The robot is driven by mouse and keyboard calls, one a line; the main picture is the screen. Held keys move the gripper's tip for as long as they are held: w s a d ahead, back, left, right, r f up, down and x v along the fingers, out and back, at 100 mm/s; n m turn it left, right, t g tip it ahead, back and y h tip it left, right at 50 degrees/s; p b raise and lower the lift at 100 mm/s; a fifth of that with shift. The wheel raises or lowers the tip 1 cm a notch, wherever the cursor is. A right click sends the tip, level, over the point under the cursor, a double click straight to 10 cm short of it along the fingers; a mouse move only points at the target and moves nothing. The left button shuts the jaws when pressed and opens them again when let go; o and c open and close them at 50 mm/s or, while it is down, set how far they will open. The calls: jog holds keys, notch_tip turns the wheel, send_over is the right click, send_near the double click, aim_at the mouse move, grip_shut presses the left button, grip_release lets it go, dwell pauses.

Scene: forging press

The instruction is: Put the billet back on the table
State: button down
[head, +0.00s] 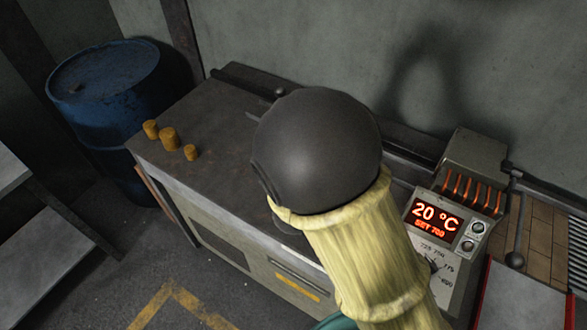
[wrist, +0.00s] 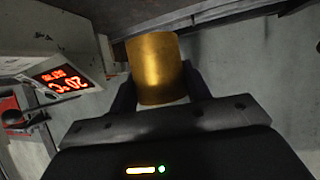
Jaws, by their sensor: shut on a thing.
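My gripper (wrist: 158,84) is shut on a brass-coloured cylindrical billet (wrist: 156,62) in the wrist view, with a dark finger on either side of it. In the head view my arm's dark round end and yellow sleeve hide the gripper and the held billet. The grey metal table (head: 205,115) lies behind and left of my arm. A dark surface (wrist: 190,15) lies close beyond the held billet in the wrist view; I cannot tell whether they touch.
A blue drum (head: 105,85) stands left. The control box (head: 437,220) reading 20 °C is right of my arm. The table's middle is clear.

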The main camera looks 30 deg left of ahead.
jog(key=shift+f, duration=2.8)
jog(key=shift+f, duration=2.1)
jog(key=shift+f, duration=0.1)
jog(key=c, duration=0.7)
grip_release()
jog(key=shift+o, duration=0.2)
jog(key=shift+f, duration=0.1)
